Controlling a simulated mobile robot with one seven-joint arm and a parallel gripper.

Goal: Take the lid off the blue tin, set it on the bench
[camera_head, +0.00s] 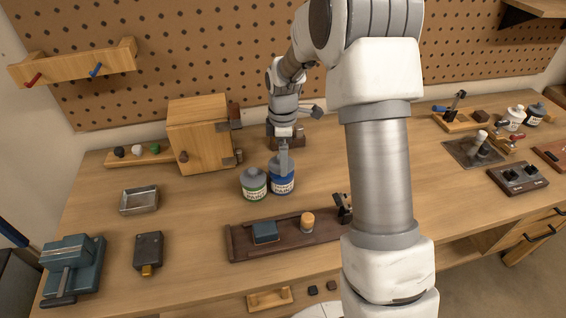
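The blue tin (282,186) stands upright on the wooden bench (190,215), with a pale label on its front. Its grey lid (275,165) appears to be on top, partly hidden by my gripper. My gripper (284,165) points straight down over the tin, with its fingers at the lid. The fingers are seen edge-on and small, so I cannot tell whether they are apart or closed on the lid.
A green-labelled tin (253,185) with a grey lid stands close on the left. A wooden cabinet (200,135) is behind left, and a dark tray (285,237) lies in front. A metal dish (139,200) is at left. Bench between dish and green tin is clear.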

